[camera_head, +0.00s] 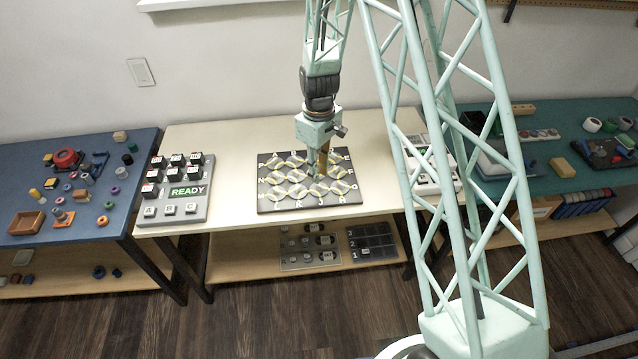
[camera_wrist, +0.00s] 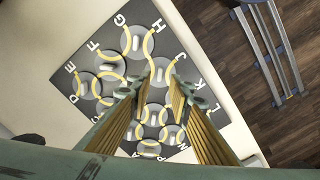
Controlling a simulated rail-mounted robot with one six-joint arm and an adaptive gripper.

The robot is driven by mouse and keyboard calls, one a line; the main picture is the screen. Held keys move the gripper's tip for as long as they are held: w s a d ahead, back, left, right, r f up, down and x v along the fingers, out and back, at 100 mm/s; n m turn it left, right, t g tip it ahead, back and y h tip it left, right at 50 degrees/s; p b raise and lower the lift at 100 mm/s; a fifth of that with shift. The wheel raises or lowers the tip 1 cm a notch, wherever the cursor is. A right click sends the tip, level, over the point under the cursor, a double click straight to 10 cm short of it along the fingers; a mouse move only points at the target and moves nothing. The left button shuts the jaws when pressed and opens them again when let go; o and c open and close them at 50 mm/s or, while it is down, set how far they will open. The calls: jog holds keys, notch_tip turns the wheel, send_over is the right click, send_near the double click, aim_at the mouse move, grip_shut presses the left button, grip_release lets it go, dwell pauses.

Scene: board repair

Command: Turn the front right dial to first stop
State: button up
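The dial board (camera_head: 262,206) is a dark panel with letters along its edges and rows of round grey dials crossed by yellow curved lines. Its front right dial (camera_head: 341,187) shows near the letter G. In the wrist view, I take the dial (camera_wrist: 138,42) at the corner by the letters G and H to be this one; its grey handle is visible. My gripper (camera_wrist: 158,88) is open and empty, with its two fingers pointing down over the board. A neighbouring dial shows between the fingertips. In the head view, my gripper (camera_head: 316,172) hides some middle dials; its exact height is unclear.
A grey panel with black blocks and a READY display (camera_head: 187,191) stands left on the same pale table (camera_head: 235,150). A white device (camera_head: 428,165) is partly hidden behind my arm on the right. Blue and green tables with small parts flank it.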

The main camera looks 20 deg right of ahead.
aim_at(319, 185)
jog(key=shift+f, duration=2.65)
grip_shut()
